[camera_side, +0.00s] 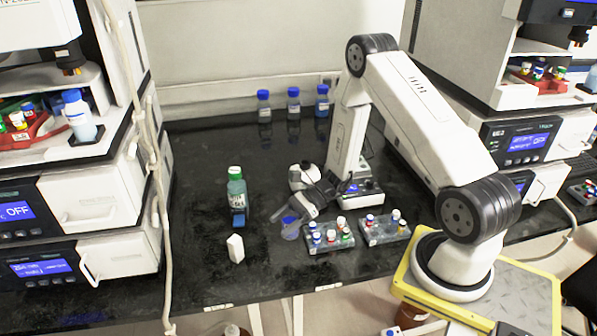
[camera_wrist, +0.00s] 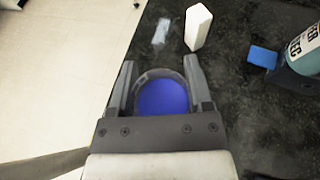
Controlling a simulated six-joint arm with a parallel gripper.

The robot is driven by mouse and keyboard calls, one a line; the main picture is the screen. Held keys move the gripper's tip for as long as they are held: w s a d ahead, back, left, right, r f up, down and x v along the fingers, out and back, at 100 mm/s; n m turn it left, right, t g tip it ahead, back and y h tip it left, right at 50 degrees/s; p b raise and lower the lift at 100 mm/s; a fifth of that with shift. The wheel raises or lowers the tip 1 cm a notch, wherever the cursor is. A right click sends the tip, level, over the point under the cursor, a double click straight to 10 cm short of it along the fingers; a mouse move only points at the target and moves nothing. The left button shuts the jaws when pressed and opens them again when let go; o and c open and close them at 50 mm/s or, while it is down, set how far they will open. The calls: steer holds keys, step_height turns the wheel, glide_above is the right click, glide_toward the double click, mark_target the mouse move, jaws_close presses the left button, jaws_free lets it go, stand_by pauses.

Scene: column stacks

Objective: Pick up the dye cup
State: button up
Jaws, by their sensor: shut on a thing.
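The dye cup (camera_side: 290,229) is a small clear cup with blue dye in it. In the side view it is at my gripper (camera_side: 297,217), left of the vial racks. In the wrist view the cup (camera_wrist: 162,96) sits between the two fingers of my gripper (camera_wrist: 160,76), which are shut on its sides. The cup looks upright. I cannot tell whether its base touches the black bench.
A green-capped bottle (camera_side: 237,190) and a white block (camera_side: 236,248) stand to the left. Two vial racks (camera_side: 318,246) (camera_side: 375,236) are close on the right. Several blue-capped bottles (camera_side: 293,102) stand at the back. The front left bench (camera_side: 200,270) is clear.

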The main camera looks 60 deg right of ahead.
steer(key=s+r, duration=0.5)
steer(key=s, duration=0.5)
steer(key=shift+a+r, duration=0.2)
steer(key=shift+a, duration=0.25)
steer(key=shift+w, duration=0.1)
